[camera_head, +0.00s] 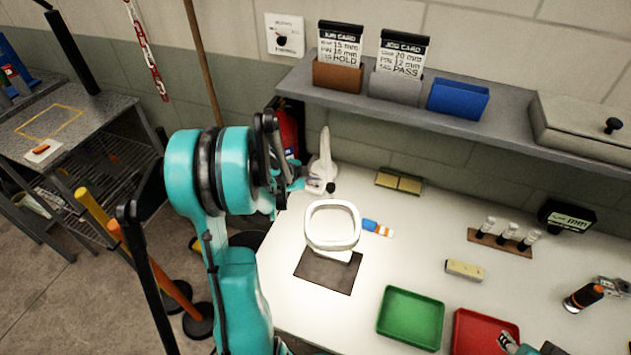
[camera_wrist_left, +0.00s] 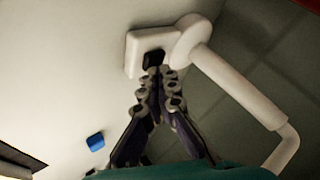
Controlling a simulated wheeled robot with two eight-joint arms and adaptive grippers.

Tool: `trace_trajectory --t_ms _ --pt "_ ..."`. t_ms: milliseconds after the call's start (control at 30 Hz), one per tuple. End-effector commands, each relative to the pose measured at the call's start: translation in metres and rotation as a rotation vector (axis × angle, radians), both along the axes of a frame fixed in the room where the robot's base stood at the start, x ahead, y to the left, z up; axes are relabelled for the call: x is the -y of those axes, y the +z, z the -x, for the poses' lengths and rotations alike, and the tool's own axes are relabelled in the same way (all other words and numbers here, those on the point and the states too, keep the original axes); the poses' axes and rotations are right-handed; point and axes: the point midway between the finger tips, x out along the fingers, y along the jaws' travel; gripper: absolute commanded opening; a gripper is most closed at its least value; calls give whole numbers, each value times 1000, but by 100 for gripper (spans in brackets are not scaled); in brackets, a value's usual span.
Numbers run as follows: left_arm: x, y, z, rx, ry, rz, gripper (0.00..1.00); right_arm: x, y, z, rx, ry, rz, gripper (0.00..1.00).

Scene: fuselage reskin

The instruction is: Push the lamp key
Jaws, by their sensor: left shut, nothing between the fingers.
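The white lamp stands at the back left of the bench, its square ring head (camera_head: 333,207) lit over a dark mat. Its base shows in the left wrist view (camera_wrist_left: 138,43), with the black lamp key (camera_wrist_left: 153,59) on it. The key is also a small dark spot in the head view (camera_head: 330,188). My left gripper (camera_wrist_left: 161,73) is shut and empty, its fingertips right at the near edge of the key; I cannot tell whether they touch. In the head view the left gripper (camera_head: 306,181) is partly hidden by its arm. My right gripper (camera_head: 507,343) barely shows over the red tray.
A dark mat (camera_head: 328,271) lies below the lamp head, with a blue and orange item (camera_head: 377,228) beside it. A green tray (camera_head: 411,318) and a red tray (camera_head: 470,330) are at the front. A shelf (camera_head: 430,110) overhangs the bench's back.

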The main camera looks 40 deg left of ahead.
Motion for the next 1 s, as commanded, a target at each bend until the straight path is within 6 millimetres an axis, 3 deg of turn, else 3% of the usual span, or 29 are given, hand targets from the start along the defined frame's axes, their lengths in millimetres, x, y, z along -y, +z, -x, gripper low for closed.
trace_trajectory --t_ms 467,1000 --pt "0 9 0 0 0 0 0 0 6 0 0 0 0 40" --pt "0 64 0 0 0 0 0 0 46 0 0 0 0 40"
